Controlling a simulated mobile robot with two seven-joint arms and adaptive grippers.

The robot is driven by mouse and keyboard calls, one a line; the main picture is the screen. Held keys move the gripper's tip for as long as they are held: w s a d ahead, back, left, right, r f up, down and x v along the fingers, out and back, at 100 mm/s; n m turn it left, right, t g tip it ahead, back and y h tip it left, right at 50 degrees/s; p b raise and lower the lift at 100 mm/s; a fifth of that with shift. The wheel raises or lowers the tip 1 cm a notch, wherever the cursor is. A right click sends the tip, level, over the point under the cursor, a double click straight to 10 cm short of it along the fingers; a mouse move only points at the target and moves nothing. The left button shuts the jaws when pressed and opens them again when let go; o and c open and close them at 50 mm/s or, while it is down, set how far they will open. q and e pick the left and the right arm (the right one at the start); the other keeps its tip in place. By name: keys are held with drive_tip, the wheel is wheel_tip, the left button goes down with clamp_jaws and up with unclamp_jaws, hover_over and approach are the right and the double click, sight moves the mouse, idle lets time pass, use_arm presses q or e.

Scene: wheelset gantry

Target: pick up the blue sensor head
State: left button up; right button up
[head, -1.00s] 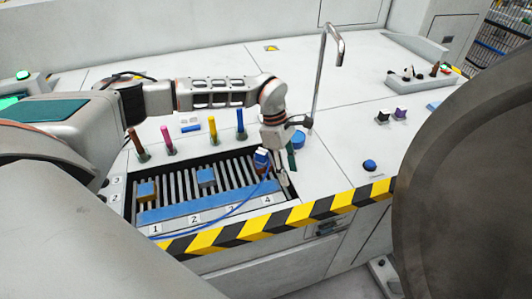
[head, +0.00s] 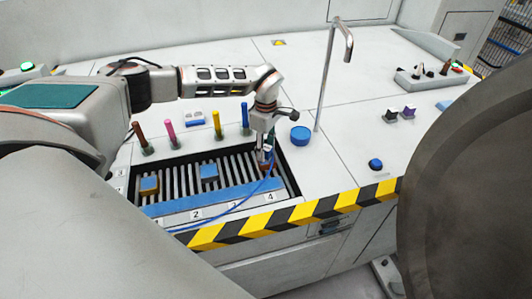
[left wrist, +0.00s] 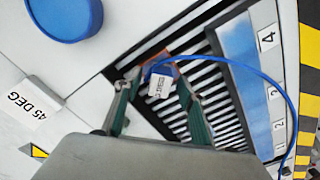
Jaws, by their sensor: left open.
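The blue sensor head (left wrist: 161,72), with a white label and a blue cable, sits on the slatted rack near the number 4 end. In the left wrist view it lies between the two green-padded fingers of my left gripper (left wrist: 153,80), which is open. Whether the fingers touch it I cannot tell. In the head view my left gripper (head: 266,152) points down at the rack's right end and mostly hides the sensor head. My right gripper is not in view.
Several coloured pegs stand behind. A blue round knob (head: 300,135) and a tall bent metal post (head: 326,80) stand to the right.

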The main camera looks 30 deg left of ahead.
use_arm(q)
drive_tip(key=shift+f, duration=0.2)
clamp_jaws()
drive_tip(key=shift+r, duration=0.15)
